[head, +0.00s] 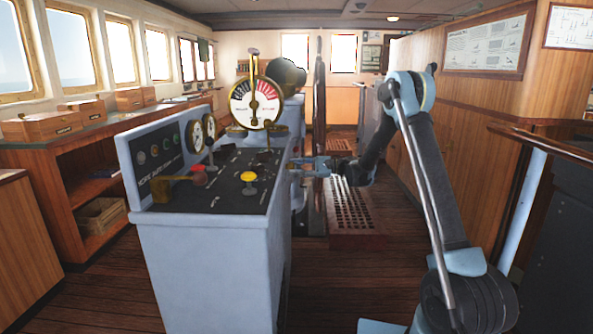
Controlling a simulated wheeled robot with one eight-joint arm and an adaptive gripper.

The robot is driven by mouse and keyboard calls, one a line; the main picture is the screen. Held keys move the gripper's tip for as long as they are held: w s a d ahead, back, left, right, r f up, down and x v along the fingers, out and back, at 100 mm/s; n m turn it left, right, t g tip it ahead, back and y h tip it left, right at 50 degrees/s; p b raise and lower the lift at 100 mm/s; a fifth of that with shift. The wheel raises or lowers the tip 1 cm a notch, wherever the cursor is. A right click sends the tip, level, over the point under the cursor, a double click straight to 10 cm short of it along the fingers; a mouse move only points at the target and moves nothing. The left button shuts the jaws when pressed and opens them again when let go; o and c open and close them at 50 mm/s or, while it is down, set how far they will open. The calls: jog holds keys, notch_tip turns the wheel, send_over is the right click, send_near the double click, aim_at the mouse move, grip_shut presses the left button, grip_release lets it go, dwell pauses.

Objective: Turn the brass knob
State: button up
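A small brass-coloured piece, which looks like the brass knob (292,167), shows at the right side of the blue-grey console (205,260). My gripper (299,167) is at the end of my arm, reaching in from the right. Its light blue fingers point left at the brass piece and are very close to it. The fingers are small here, and I cannot tell whether they touch the piece or are closed on it. A yellow knob (249,177) on a pale base stands on the console's dark top, left of my gripper.
The console also carries a brass lever with a red knob (199,179), round gauges (195,136) and a large telegraph dial (256,104). Wooden shelving (90,190) lines the left. A wooden handrail (540,144) is at the right. Plank floor is open in front.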

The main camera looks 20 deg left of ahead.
jog(key=shift+n, duration=0.8)
jog(key=o, duration=1.1)
jog(key=shift+d, duration=0.1)
jog(key=v, duration=1.1)
jog(key=shift+w+d, duration=0.15)
jog(key=shift+d, duration=0.2)
